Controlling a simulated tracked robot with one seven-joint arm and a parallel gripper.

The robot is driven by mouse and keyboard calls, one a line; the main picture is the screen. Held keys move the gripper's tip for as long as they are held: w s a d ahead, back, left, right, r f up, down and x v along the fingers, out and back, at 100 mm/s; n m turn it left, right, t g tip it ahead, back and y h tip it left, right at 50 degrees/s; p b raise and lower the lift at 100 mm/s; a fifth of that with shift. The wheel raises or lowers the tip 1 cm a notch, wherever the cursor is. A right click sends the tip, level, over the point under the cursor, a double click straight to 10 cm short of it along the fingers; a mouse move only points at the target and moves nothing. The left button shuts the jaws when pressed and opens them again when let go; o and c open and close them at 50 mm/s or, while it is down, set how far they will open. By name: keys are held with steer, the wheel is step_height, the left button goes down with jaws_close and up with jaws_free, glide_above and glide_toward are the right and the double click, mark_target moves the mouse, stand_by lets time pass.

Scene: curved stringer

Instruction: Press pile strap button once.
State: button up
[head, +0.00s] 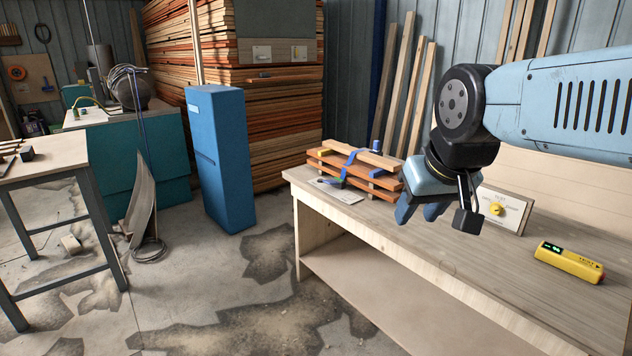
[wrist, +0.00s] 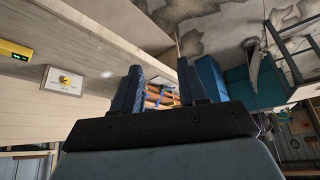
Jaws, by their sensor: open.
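A pile of orange-brown boards (head: 355,172) lies on the workbench, with a blue strap (head: 350,158) around it. A blue upright piece (head: 375,146) stands on top, and a small yellow piece (head: 323,151) sits at its left end. I cannot tell which part is the strap button. My gripper (head: 418,214) is open and empty, in front and to the right of the pile, apart from it, fingers pointing down. In the wrist view the pile (wrist: 160,96) shows between the open fingers (wrist: 162,78), partly hidden by them.
The workbench (head: 450,250) has a white panel with a yellow knob (head: 495,209) and a yellow box with a green display (head: 568,262) on the right. A white sheet (head: 340,193) lies before the pile. A blue cabinet (head: 220,160) stands left, with open floor between.

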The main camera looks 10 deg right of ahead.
jaws_close()
stand_by(1.5)
